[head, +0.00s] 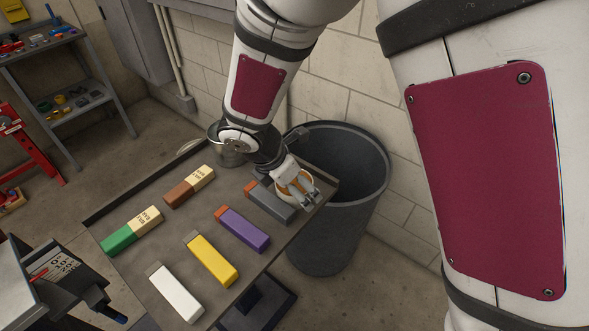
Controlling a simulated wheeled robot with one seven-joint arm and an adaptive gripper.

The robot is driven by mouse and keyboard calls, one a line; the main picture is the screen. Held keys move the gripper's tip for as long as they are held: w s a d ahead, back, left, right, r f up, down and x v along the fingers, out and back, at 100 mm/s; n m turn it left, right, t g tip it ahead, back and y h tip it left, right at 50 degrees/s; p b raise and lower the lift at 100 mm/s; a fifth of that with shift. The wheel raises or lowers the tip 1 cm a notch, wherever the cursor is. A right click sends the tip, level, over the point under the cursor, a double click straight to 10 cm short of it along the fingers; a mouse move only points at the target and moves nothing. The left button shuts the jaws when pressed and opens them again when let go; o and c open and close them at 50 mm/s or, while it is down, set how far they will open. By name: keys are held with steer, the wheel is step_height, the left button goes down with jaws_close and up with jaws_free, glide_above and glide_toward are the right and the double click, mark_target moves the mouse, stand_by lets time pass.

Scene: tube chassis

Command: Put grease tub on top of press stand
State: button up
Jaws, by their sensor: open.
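A small round tub with an orange and white rim, probably the grease tub (284,188), sits at the right end of a dark tray-like table. My gripper (308,196) is open right at the tub, with its pale fingers over and in front of it. The fingers and wrist hide part of the tub, and I cannot tell whether they touch it. No press stand can be identified for sure. A red metal frame (35,150) stands at the far left, cut by the picture edge.
Several coloured blocks, including a yellow one (212,260) and a purple one (243,230), lie on the table (130,262). A metal pot (222,152) is at its back edge. A grey bin (335,235) stands behind right. A shelf cart (80,90) is back left.

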steer(key=c, duration=1.7)
steer(key=shift+c, duration=0.2)
steer(key=shift+r, duration=0.15)
